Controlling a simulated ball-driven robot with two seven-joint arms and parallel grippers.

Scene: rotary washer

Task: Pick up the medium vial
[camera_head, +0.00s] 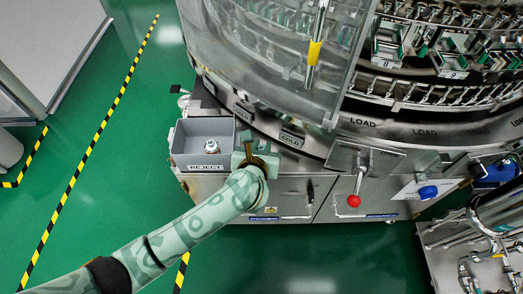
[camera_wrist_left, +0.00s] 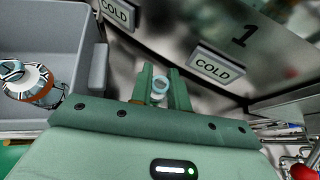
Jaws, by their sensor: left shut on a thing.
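My left gripper (camera_head: 252,143) is at the front of the washer, just right of the grey REJECT bin. In the left wrist view its two green fingers (camera_wrist_left: 158,88) are shut on a small vial (camera_wrist_left: 160,85) with a pale blue ring-shaped top. Most of the held vial is hidden by the fingers, so its size is hard to judge. Another vial (camera_head: 211,146) sits inside the REJECT bin. In the left wrist view that vial (camera_wrist_left: 30,82) has a clear body with an orange-brown band and lies tilted. My right gripper is not in view.
The REJECT bin (camera_head: 203,164) has raised walls close to my left gripper. COLD labels (camera_head: 291,138) mark the curved washer front behind it. Green floor is open at left.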

